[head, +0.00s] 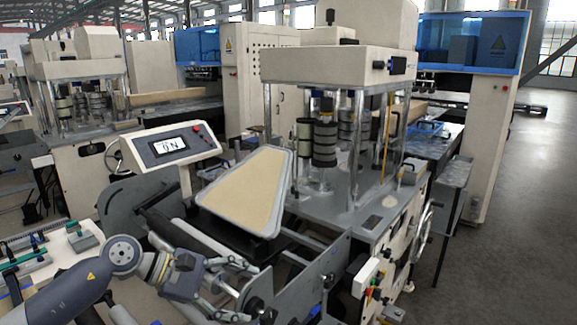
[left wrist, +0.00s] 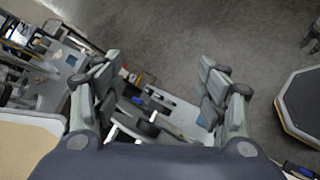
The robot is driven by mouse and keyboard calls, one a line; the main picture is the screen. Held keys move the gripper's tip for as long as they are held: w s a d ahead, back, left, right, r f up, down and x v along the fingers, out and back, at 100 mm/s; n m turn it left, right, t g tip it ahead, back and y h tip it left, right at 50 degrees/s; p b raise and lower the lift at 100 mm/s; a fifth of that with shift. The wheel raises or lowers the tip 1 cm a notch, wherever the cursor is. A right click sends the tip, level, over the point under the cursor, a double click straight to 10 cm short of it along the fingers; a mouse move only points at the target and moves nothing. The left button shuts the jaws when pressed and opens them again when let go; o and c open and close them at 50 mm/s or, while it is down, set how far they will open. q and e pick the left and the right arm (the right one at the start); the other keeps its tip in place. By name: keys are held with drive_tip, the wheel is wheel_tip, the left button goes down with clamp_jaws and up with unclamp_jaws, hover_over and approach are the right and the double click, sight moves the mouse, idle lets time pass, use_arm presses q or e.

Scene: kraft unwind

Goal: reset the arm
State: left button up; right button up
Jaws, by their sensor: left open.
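My left arm (head: 70,293) comes in from the lower left of the head view and reaches to the right, low in front of the machine. My left gripper (head: 243,288) is at its end, beside the machine's front rollers and side plate. In the left wrist view the gripper (left wrist: 160,82) has its two fingers wide apart with nothing between them. Machine parts and grey floor show beyond the fingers.
A tan panel with a grey rim (head: 248,190) slopes over the machine's front, close above my gripper. A control screen (head: 172,146) stands behind to the left. A handwheel (head: 429,219) is on the machine's right side. Open floor (head: 520,200) lies at the right.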

use_arm(q)
drive_tip(key=s+d+r+n+t+h, duration=0.1)
drive_tip(key=d+r+n+t+h, duration=0.7)
drive_tip(key=n, duration=0.7)
drive_tip(key=a+f+n+t+y, duration=0.3)
drive_tip(key=a+f+n+y, duration=0.5)
drive_tip(key=n, duration=0.6)
drive_tip(key=a+f+n+t+y, duration=0.35)
drive_tip(key=a+n+y, duration=0.25)
drive_tip(key=n+y, duration=0.6)
drive_tip(key=s+a+f+n+g, duration=0.2)
drive_tip(key=s+f+n+g, duration=0.55)
drive_tip(key=s+f, duration=0.55)
drive_tip(key=s+a+f+n+g, duration=0.3)
drive_tip(key=s+f+n+g, duration=0.5)
drive_tip(key=s, duration=0.8)
wheel_tip(320, 180, down, 30)
drive_tip(key=s+f+b, duration=0.1)
drive_tip(key=b, duration=0.4)
drive_tip(key=s+a+f+b, duration=0.2)
drive_tip(key=s+f+b, duration=0.3)
drive_tip(key=s+f, duration=1.2)
wheel_tip(320, 180, down, 5)
drive_tip(key=shift+s+a+r+g+h, duration=0.15)
drive_tip(key=shift+s+a+g+h, duration=0.15)
drive_tip(key=shift+s+g, duration=0.1)
